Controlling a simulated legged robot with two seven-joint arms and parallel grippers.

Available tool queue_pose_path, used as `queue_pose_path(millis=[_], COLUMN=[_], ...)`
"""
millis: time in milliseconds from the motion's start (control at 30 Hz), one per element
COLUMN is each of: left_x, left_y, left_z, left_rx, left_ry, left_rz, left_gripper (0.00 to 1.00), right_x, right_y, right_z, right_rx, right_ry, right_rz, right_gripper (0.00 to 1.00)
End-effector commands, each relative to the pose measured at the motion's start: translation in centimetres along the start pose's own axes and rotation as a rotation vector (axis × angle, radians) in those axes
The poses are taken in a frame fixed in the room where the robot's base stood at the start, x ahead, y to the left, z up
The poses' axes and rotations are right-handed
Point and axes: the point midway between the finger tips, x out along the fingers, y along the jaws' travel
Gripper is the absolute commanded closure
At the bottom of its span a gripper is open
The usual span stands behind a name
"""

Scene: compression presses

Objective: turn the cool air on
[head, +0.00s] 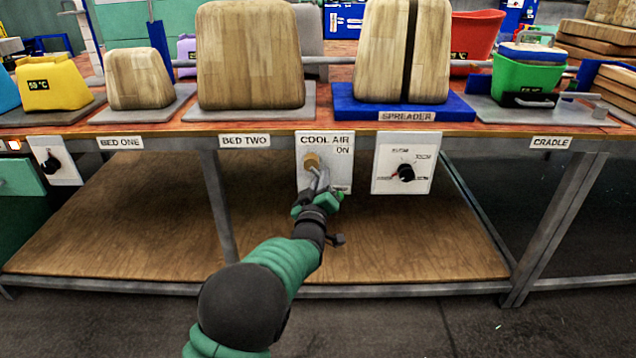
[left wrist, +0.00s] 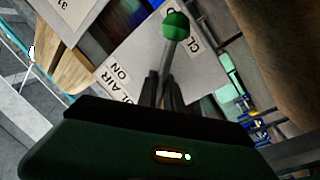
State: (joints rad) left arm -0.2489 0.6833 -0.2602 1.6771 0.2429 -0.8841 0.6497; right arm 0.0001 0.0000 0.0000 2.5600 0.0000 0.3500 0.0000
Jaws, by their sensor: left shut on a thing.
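The cool air panel (head: 342,172) is a white plate under the front edge of the bench. It has "COOL AIR" and "ON" lettering at its top and a brass hub (head: 311,160) on its left half. A grey lever with a green ball end (left wrist: 175,25) shows in the left wrist view, in front of the panel (left wrist: 135,60). My left gripper (head: 320,182) is at the panel, just below and right of the hub, shut on the lever. In the left wrist view its dark fingers (left wrist: 162,92) close around the rod. It hides the lower panel lettering. My right gripper is out of view.
A dial panel (head: 403,170) with a black knob hangs just right. Another knob panel (head: 54,158) is at far left. Above, the bench holds wooden blocks (head: 250,60), a blue spreader base (head: 345,105) and a green tub (head: 527,75). A lower wooden shelf (head: 120,230) lies beneath.

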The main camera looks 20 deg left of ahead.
Motion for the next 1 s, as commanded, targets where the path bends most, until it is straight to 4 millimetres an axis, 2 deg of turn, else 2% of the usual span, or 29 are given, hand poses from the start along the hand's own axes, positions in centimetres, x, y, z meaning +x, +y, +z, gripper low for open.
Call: queue_pose_path(millis=[600, 1000], left_x=[0.4, 0.5], left_y=[1.9, 2.6], left_z=[-0.4, -1.0], left_rx=[-0.569, -0.825], left_ry=[0.111, 0.162], left_rz=[-0.005, -0.008], left_gripper=[1.0, 1.0], right_x=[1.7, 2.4], right_y=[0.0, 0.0], right_z=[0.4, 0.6], right_rx=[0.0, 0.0], right_ry=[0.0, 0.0], right_rz=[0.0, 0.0], right_gripper=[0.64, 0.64])
